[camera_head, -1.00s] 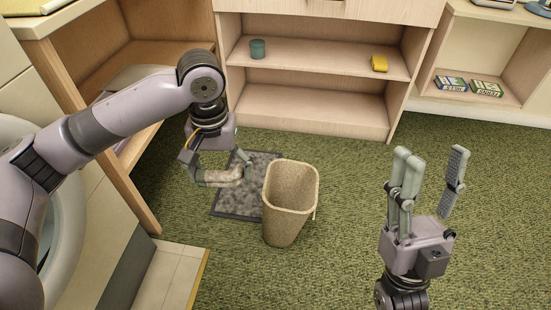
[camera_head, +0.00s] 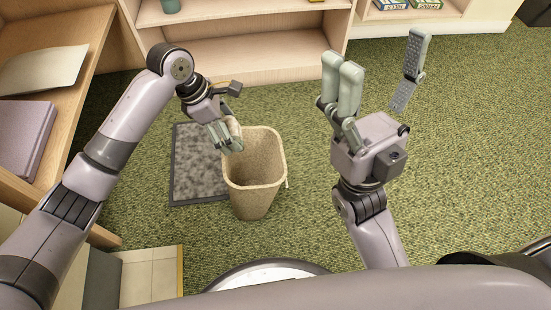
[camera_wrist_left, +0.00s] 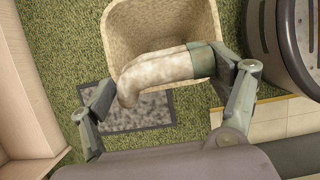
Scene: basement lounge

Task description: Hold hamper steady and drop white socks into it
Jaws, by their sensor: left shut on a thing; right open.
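The hamper (camera_head: 254,180) is a tan, speckled, open-topped bin standing upright on the green carpet. My left gripper (camera_head: 230,138) is at the left part of its rim, shut on a white sock (camera_head: 235,126). In the left wrist view the off-white sock (camera_wrist_left: 160,74) lies across the gripper, over the opening of the hamper (camera_wrist_left: 124,38). Whether the fingers touch the rim I cannot tell. My right gripper (camera_head: 385,85) is open and empty, to the right of the hamper and apart from it.
A dark grey mat (camera_head: 198,175) lies left of the hamper. A wooden shelf unit (camera_head: 240,62) stands behind, and another (camera_head: 75,100) is at the left with a purple item (camera_head: 25,135). Open carpet lies to the right.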

